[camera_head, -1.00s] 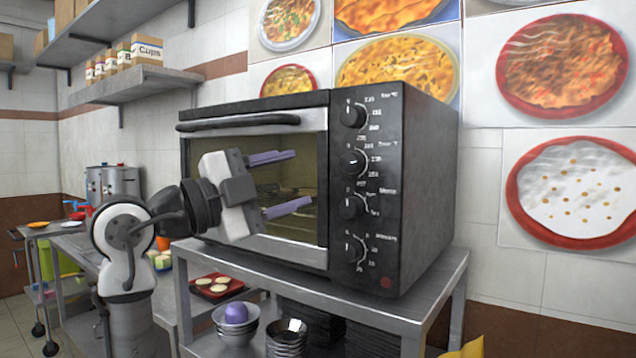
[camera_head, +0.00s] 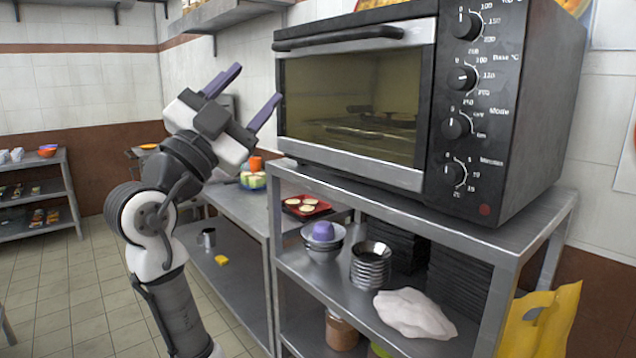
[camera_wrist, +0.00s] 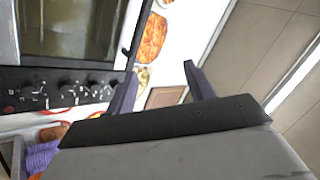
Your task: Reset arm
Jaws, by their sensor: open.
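My gripper (camera_head: 243,100) is open and empty, with its two purple fingers spread and pointing up and to the right. It is raised in free air to the left of the black oven (camera_head: 360,95). Nothing lies between its fingers. In the wrist view the open fingers (camera_wrist: 158,92) show against the wall, with food pictures beyond them. The oven's front and knobs (camera_wrist: 60,92) are at the left of that view.
A red tray (camera_head: 306,206) lies on the lower table behind. A wall shelf (camera_head: 222,14) is above. Open floor (camera_head: 60,285) lies to the left.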

